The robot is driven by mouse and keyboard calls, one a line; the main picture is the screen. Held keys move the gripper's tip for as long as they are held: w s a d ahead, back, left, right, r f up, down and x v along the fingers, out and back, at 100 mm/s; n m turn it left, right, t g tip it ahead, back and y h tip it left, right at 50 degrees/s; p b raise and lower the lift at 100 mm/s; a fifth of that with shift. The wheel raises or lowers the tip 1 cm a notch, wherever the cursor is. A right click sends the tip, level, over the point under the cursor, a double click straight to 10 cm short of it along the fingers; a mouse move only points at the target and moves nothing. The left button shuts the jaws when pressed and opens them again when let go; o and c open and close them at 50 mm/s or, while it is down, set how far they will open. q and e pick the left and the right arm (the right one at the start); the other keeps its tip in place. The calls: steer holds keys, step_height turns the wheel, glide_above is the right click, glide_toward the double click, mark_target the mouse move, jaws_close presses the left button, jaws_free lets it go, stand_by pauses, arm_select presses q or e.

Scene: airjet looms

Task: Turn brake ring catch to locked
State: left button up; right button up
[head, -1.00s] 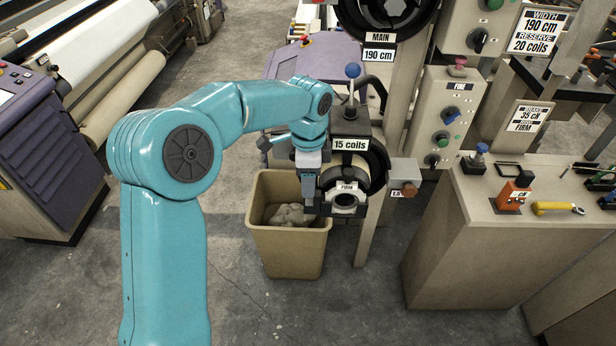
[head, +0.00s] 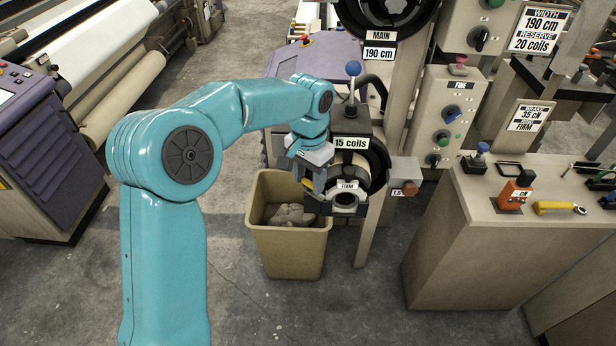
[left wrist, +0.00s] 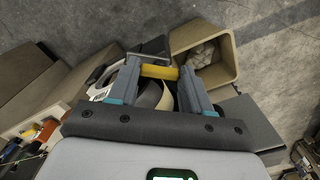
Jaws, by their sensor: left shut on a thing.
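My left gripper (head: 316,192) reaches down at the left side of this ring, tilted. In the left wrist view the left gripper (left wrist: 160,74) is shut on a short yellow piece (left wrist: 159,71), which looks like the catch. I cannot read whether the catch stands at locked. My right gripper is not in view.
A tan bin (head: 290,250) with pale waste stands just below and left of the gripper. A grey bracket with a brown knob (head: 409,188) sits right of the feeder. A beige cabinet (head: 480,250) with tools stands further right. Open floor lies in front.

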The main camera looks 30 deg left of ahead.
arm_select(q)
steer(key=n, duration=0.4)
steer(key=shift+w+r, duration=0.15)
steer(key=shift+w, duration=0.05)
steer(key=shift+n+b, duration=0.35)
steer(key=shift+n, duration=1.35)
steer(key=o, duration=1.1)
steer(key=shift+c, duration=0.2)
